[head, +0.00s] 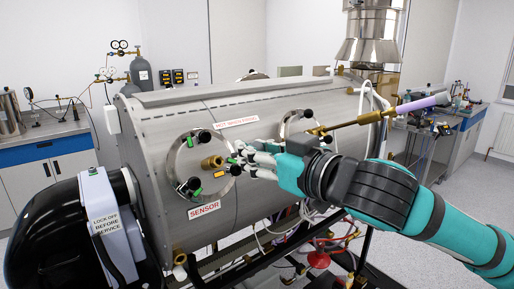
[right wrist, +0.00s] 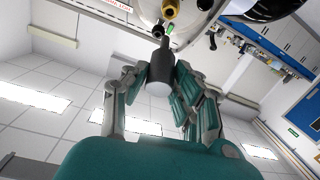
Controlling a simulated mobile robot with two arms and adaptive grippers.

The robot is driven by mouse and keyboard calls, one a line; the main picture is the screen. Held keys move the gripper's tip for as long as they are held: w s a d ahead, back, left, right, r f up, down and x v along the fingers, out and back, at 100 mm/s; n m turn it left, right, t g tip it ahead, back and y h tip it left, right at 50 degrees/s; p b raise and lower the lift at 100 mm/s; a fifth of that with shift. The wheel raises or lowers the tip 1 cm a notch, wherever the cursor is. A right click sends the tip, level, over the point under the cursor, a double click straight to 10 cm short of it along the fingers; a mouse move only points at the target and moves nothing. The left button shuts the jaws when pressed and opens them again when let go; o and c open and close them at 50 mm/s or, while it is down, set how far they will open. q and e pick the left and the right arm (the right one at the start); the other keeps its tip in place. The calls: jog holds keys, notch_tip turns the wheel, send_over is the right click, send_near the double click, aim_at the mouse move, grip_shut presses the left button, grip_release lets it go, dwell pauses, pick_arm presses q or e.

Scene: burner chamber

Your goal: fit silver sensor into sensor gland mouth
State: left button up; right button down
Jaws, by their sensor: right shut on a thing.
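My right gripper (head: 248,160) is shut on the silver sensor, in front of the left round flange on the steel chamber. In the right wrist view the sensor (right wrist: 157,77) is a grey cylinder between the fingers (right wrist: 154,88), its narrower end pointing toward the flange. In the head view the fingers mostly hide it. The brass sensor gland mouth (head: 212,162) projects from the flange, left of the gripper. It also shows at the top of the right wrist view (right wrist: 170,10). The sensor appears apart from the gland. My left gripper is not in view.
Black knobs (head: 190,187) with coloured tags surround the gland on the flange. A SENSOR label (head: 204,210) is below it. A brass rod with a lilac handle (head: 421,103) sticks out at the right flange, above my right arm. A black-and-grey lock-off unit (head: 104,220) stands left.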

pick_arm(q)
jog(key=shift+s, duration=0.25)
pick_arm(e)
jog(key=shift+f, duration=0.1)
jog(key=shift+s+d+f+b, duration=0.1)
jog(key=shift+f+b, duration=0.1)
jog(key=shift+b, duration=0.75)
jog(key=shift+w+a+f+b, duration=0.4)
jog(key=shift+w+a+b, duration=0.1)
jog(key=shift+w, duration=0.15)
jog(key=shift+w+a+f+b, duration=0.35)
jog(key=shift+w+b, duration=0.15)
jog(key=shift+w, duration=0.1)
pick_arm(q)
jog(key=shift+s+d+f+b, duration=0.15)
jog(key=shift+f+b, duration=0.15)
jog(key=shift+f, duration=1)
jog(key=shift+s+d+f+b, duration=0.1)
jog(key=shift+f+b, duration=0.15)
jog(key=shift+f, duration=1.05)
pick_arm(e)
jog(key=shift+w+a+f, duration=0.2)
jog(key=shift+w+a, duration=0.1)
jog(key=shift+w, duration=0.2)
jog(key=shift+w+a+f, duration=0.2)
jog(key=shift+w+a, duration=0.1)
jog(key=shift+w, duration=0.15)
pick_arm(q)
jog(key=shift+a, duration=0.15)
